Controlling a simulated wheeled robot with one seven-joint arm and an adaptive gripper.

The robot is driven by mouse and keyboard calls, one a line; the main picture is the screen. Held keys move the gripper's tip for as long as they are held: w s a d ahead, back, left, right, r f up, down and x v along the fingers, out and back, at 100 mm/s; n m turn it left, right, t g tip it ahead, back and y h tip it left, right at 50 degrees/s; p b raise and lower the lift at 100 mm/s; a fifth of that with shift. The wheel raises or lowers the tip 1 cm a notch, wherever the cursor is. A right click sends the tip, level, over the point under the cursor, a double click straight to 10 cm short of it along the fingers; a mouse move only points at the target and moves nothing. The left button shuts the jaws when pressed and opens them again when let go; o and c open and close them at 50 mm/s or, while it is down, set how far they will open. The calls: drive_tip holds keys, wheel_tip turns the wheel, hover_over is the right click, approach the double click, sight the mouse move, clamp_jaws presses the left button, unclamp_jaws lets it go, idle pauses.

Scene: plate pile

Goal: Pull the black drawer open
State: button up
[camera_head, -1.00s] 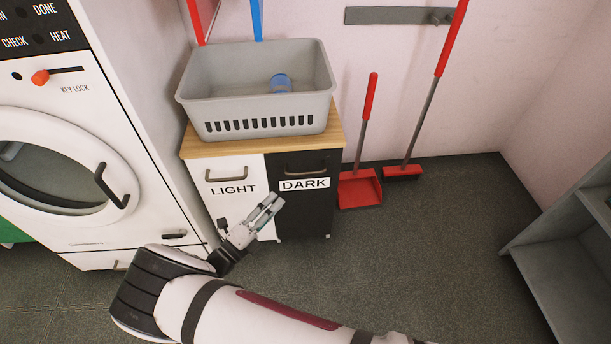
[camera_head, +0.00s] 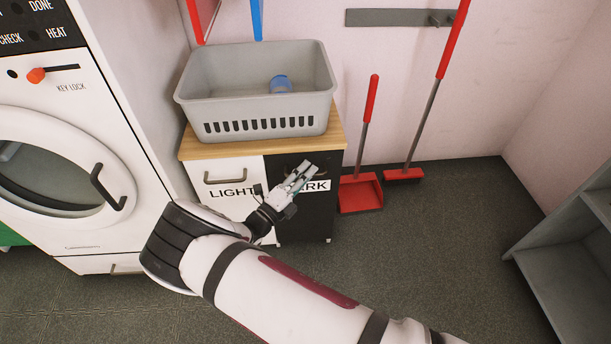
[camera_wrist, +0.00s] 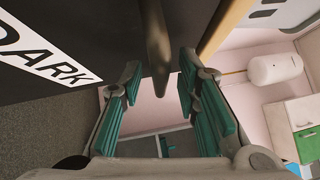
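The black drawer (camera_head: 312,220) is the right front of a small cabinet, with a white "DARK" label (camera_head: 319,185) partly covered by my gripper. It looks closed. My gripper (camera_head: 309,170) is in front of its upper part and hides most of its handle. In the wrist view, the dark bar handle (camera_wrist: 157,45) hangs between the two teal-padded fingers of my gripper (camera_wrist: 160,77). The fingers are apart, with a gap on each side of the handle. The black front and label (camera_wrist: 40,52) fill the upper left there.
A white "LIGHT" drawer (camera_head: 225,173) is on the left. A grey basket (camera_head: 255,110) stands on the wooden top (camera_head: 215,150). A washing machine (camera_head: 150,190) is at left, a red dustpan (camera_head: 360,195) and broom (camera_head: 403,174) at right. The floor (camera_head: 430,250) is clear.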

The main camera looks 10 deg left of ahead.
clamp_jaws()
drive_tip(key=s+d+p, duration=0.3)
drive_tip(key=s, duration=1.1)
drive_tip(key=s+d+p, duration=0.4)
drive_tip(key=s, duration=1)
drive_tip(key=shift+s+d, duration=0.15)
drive_tip(key=shift+d, duration=0.15)
unclamp_jaws()
